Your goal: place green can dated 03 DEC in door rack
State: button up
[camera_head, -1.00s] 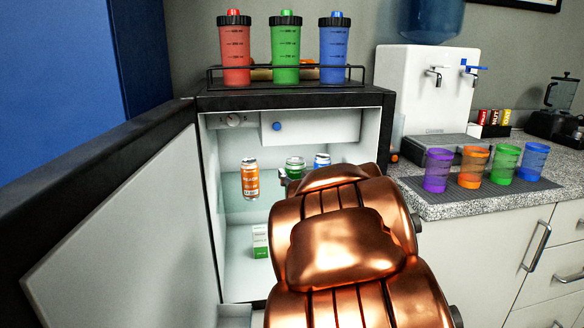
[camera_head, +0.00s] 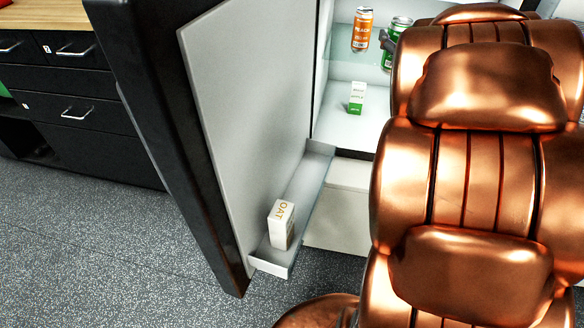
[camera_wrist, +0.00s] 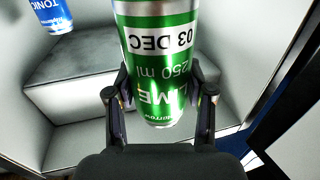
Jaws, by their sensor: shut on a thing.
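The green can (camera_wrist: 162,65), labelled LIME, 250 ml and 03 DEC, fills the middle of the wrist view. My gripper (camera_wrist: 160,100) is shut on it, with one finger on each side. In the head view the green can (camera_head: 398,32) shows inside the fridge beside an orange PEACH can (camera_head: 362,30); my arm hides most of the gripper there. The door rack (camera_head: 273,258) is a shallow tray low on the open fridge door. A white OAT carton (camera_head: 281,224) stands in it near the outer end.
A small white and green carton (camera_head: 357,98) stands on the lower fridge level. A blue TONIC can (camera_wrist: 50,14) is at the wrist view's upper left. The open door (camera_head: 235,110) stands left of my arm. The rack is bare behind the OAT carton.

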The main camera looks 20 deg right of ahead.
aim_at(307, 182)
jog(key=u, duration=0.6)
jog(key=k, duration=0.95)
jog(key=u, duration=0.35)
